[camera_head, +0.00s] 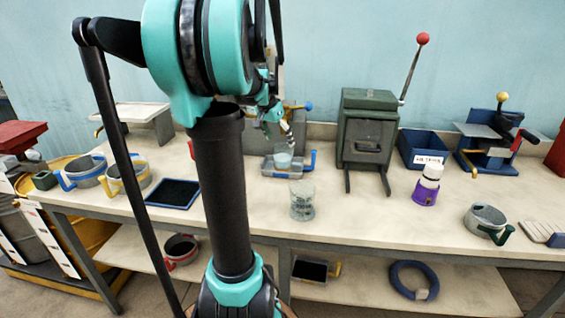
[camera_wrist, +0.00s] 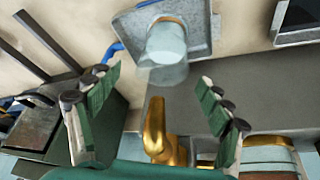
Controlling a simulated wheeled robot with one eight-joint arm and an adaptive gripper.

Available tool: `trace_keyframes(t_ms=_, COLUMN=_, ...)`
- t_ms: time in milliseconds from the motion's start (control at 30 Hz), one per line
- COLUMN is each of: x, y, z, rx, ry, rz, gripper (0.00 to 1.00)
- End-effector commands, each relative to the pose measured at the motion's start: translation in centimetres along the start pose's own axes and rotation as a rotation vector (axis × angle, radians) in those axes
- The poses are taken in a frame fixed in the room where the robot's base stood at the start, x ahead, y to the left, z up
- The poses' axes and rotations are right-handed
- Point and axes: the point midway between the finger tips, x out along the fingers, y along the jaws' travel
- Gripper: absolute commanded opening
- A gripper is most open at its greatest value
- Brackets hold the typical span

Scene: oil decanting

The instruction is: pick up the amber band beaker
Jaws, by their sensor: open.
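A clear, pale beaker (camera_head: 283,161) stands on a grey metal tray (camera_head: 268,172) with a blue handle, near the back of the bench. It also shows in the wrist view (camera_wrist: 166,48), beyond my fingertips. My gripper (camera_head: 287,132) is above the tray beaker in the head view.
A brass tap (camera_wrist: 156,133) lies close below the fingers in the wrist view. A dark green cabinet (camera_head: 366,140) with a red-knobbed lever stands right of the tray. Pans (camera_head: 130,176) and a blue tray (camera_head: 172,194) lie left.

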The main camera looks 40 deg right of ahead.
Motion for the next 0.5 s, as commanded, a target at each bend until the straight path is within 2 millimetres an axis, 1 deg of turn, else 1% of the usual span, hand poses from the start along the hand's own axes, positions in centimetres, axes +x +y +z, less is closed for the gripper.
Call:
trace_keyframes(t_ms=167, x=1.0, y=-0.1, z=0.0, rx=0.0, ry=0.0, rz=0.0, gripper=0.79)
trace_keyframes(t_ms=400, x=4.3, y=-0.7, z=-0.1, rx=0.0, ry=0.0, rz=0.0, gripper=0.79)
trace_keyframes(t_ms=500, x=5.3, y=-0.7, z=-0.1, rx=0.0, ry=0.0, rz=0.0, gripper=0.79)
